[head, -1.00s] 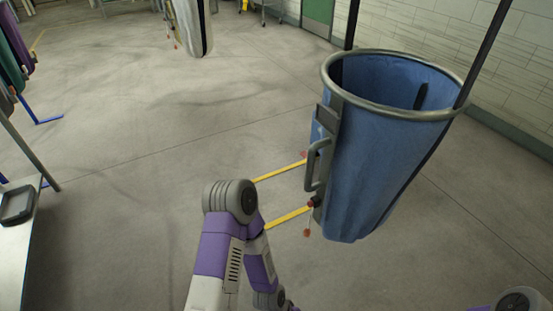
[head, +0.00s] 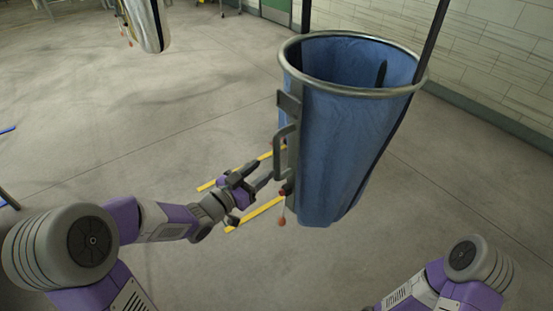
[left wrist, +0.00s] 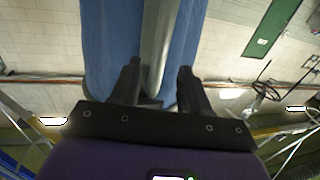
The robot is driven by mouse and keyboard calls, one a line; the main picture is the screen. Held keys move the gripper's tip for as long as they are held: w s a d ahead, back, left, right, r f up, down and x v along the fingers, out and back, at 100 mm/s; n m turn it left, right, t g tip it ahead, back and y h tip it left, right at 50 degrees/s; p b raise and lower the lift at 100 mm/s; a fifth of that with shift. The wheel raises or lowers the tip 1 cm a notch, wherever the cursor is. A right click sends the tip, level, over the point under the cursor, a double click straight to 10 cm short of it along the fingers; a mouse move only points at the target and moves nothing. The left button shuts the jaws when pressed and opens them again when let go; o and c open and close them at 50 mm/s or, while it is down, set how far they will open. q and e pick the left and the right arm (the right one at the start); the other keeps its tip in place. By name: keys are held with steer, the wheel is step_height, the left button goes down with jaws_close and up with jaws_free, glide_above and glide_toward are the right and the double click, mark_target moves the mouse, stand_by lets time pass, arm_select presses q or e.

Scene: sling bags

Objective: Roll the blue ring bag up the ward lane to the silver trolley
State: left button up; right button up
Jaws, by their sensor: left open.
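The blue ring bag (head: 345,150) hangs upright below a round metal rim, right of centre in the head view. A grey upright handle (head: 281,150) is fixed to its left side, and a red-tipped cord (head: 282,222) dangles below. My left gripper (head: 262,174) is open just left of the handle's lower part. In the left wrist view, its spread fingers (left wrist: 158,70) stand either side of a grey bar (left wrist: 157,40), with blue cloth (left wrist: 110,45) behind. Contact cannot be told. My right gripper is out of view. I cannot clearly identify the silver trolley.
Two yellow strips (head: 255,214) run on or above the floor by the bag. Another pale hanging bag (head: 148,25) is at the top left. A tiled wall (head: 490,50) stands behind the blue bag. Open grey floor lies left and ahead.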

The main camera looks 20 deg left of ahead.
mark_target(274, 161)
arm_select(q)
steer(key=x, duration=0.7)
steer(key=shift+w+b, duration=0.1)
steer(key=shift+b, duration=0.25)
steer(key=shift+c, duration=0.3)
jaws_close()
